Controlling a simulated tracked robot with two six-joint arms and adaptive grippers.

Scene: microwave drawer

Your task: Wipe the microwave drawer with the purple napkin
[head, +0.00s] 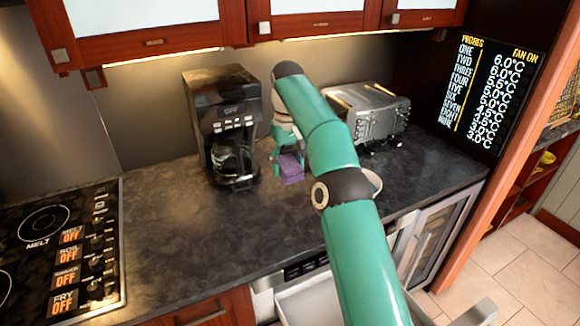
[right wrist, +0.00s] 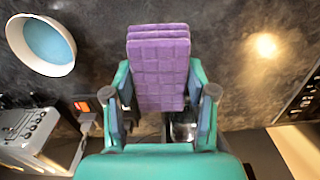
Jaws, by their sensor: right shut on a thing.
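The purple napkin (head: 291,168) is a folded stack that shows above the counter, just right of the coffee maker. My right gripper (head: 285,143) is shut on it; in the right wrist view the napkin (right wrist: 158,62) sits between both fingers and sticks out beyond them. A pale, pulled-out drawer (head: 308,303), which looks like the microwave drawer, is below the counter's front edge, with a control panel (head: 305,268) above it. My right arm hides its right part. My left gripper is not in view.
A black coffee maker (head: 222,120) and a silver toaster (head: 375,112) stand at the back of the dark counter (head: 170,235). A white bowl with a blue inside (right wrist: 45,45) is partly behind my arm. A stovetop (head: 60,250) is at left. The front-left counter is clear.

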